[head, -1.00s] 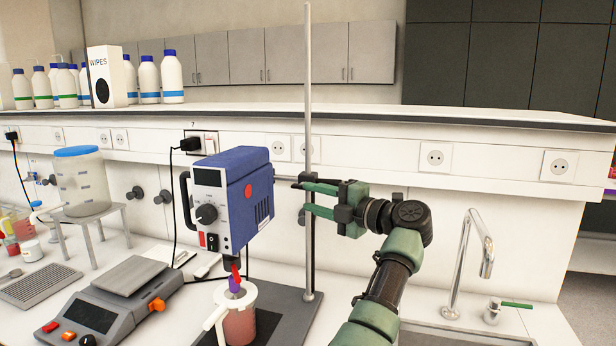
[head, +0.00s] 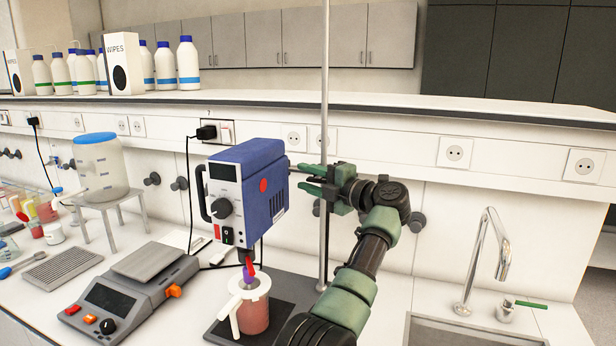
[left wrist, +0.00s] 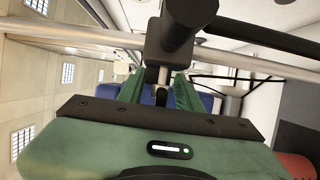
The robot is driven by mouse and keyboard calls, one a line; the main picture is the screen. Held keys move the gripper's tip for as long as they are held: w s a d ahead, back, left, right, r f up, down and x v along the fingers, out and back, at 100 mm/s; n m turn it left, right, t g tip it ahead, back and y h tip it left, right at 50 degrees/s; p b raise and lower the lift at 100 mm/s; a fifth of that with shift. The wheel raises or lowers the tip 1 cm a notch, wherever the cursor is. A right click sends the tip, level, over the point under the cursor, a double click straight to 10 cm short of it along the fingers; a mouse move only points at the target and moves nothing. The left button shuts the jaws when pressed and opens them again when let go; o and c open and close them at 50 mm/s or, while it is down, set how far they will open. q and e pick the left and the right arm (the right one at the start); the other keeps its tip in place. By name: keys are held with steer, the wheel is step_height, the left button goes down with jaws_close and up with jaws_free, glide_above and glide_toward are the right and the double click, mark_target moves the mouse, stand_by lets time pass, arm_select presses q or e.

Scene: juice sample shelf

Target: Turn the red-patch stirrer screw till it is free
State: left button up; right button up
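The blue stirrer (head: 262,205) with a red round patch on its side hangs at the metal stand rod (head: 325,90), above a jug of pink liquid (head: 254,314). My left gripper (head: 306,178) is at the rod, just right of the stirrer's back. Its green fingers are apart. In the left wrist view the fingers (left wrist: 158,92) point at the blue body (left wrist: 205,101), and a dark clamp with a black knob (left wrist: 190,14) sits across the rod just beyond them. I cannot tell whether the fingers touch a screw. My right gripper is out of view.
A balance (head: 130,295) stands left of the jug, and a dispenser tank (head: 100,165) on a stand is farther left. A sink (head: 470,330) with a tap is at the right. Bottles and a wipes box (head: 124,65) stand on the upper shelf.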

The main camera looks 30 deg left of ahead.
arm_select(q)
jaws_close()
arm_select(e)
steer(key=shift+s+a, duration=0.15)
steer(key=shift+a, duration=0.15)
